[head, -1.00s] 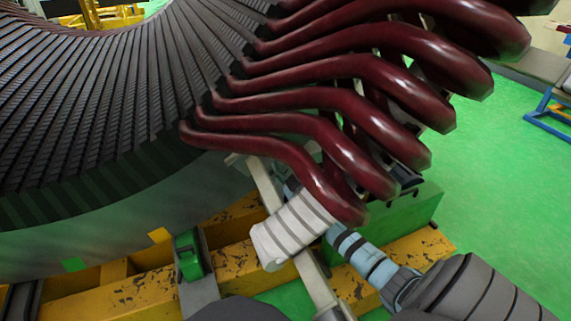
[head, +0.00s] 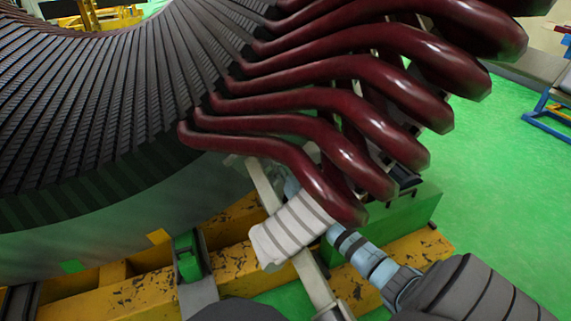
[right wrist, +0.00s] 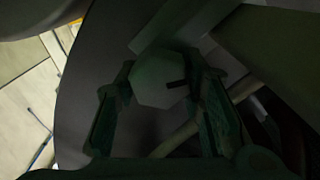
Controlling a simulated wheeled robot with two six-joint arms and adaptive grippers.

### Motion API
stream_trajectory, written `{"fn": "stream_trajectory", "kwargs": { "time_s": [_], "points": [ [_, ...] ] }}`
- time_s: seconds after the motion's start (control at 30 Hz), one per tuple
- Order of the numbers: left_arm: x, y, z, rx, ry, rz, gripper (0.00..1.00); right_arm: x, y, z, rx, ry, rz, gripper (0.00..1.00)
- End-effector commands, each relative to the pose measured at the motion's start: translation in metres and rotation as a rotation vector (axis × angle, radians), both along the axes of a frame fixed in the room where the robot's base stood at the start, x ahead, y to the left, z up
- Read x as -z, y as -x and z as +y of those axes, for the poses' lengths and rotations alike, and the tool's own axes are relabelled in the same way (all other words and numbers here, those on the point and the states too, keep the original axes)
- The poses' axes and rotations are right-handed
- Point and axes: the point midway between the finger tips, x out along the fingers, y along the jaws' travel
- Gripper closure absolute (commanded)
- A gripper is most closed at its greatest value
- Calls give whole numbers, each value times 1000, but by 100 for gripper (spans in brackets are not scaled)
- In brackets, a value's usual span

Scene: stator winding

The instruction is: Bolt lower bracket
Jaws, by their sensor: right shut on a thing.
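In the right wrist view, my right gripper (right wrist: 165,84) is shut on a dark hexagonal bolt head (right wrist: 156,82), which sits between its two fingers. The picture is very dark, so the bolt's shank and whatever lies behind it are hard to make out. In the head view the right arm comes in from the lower right and reaches under the dark red coil ends; its gripper is hidden there. A pale slanted bar (head: 316,281) runs beneath the coils; I cannot tell whether it is the lower bracket. My left gripper is not in view.
The stator core (head: 100,110) fills the left, with thick red coil ends (head: 300,125) overhanging my right arm. A worn yellow beam (head: 135,297) and a green block (head: 408,215) lie below. Green floor (head: 500,200) is clear at right.

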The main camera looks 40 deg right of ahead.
Motion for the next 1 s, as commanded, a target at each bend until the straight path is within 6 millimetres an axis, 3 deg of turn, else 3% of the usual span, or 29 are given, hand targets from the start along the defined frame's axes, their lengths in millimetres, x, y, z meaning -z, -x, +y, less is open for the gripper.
{"fn": "stream_trajectory", "kwargs": {
  "time_s": [0.6, 1.0],
  "points": [
    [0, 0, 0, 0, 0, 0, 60, 4, 1, -2, 0, -508, -156, 92],
    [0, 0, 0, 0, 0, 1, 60, 4, 2, -2, 1, -645, -199, 92]
  ]
}}
